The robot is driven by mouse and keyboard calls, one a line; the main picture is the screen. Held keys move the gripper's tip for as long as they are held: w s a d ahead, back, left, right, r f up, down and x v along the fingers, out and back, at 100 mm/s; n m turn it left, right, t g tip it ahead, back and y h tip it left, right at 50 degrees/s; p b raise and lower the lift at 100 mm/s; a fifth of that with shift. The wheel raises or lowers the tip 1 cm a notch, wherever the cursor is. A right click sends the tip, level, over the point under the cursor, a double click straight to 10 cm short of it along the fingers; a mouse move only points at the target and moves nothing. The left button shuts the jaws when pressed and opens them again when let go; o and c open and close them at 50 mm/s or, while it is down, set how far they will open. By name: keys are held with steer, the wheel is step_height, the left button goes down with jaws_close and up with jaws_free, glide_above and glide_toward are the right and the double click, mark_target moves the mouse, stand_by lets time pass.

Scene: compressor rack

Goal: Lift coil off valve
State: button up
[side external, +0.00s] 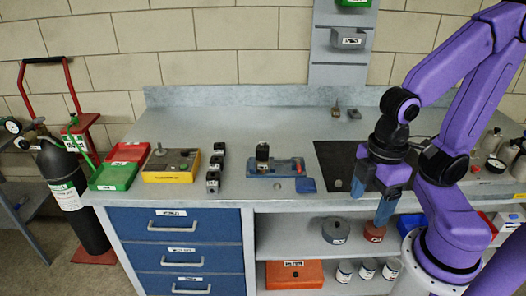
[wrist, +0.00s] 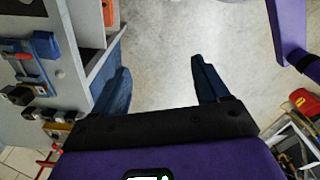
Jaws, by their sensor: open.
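A black block-shaped coil (side external: 262,153) stands upright at the left end of a blue fixture (side external: 290,167) on the bench. It appears to sit over a valve, whose body I cannot make out beneath it. The fixture shows at the upper left of the wrist view (wrist: 45,47), where the coil is hard to tell from the fixture. My gripper (side external: 370,202) is open and empty, right of the fixture near the bench's front edge, well apart from the coil. In the wrist view the fingers (wrist: 160,70) point over bare floor.
Several black blocks (side external: 213,181) stand in a row left of the fixture. Beyond are a yellow box (side external: 170,176), a green tray (side external: 113,178) and a red tray (side external: 128,152). A black mat (side external: 340,160) lies right of the fixture. The bench behind the fixture is clear.

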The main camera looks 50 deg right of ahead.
steer(key=w+a+r+m+t, duration=0.15)
steer(key=w+m, duration=0.35)
steer(key=w, duration=0.5)
steer(key=r+m+t+h, duration=0.15)
steer(key=m+h, duration=0.25)
steer(key=m, duration=1.4)
glide_above(263, 146)
steer(key=s+a, duration=0.3)
steer(key=x, duration=1.1)
steer(key=shift+s+f, duration=0.1)
steer(key=shift+f, duration=0.2)
steer(key=shift+a+x, duration=0.15)
steer(key=shift+x, duration=1.2)
steer(key=shift+a+x, duration=0.2)
steer(key=shift+x, duration=1.1)
steer(key=c, duration=1.2)
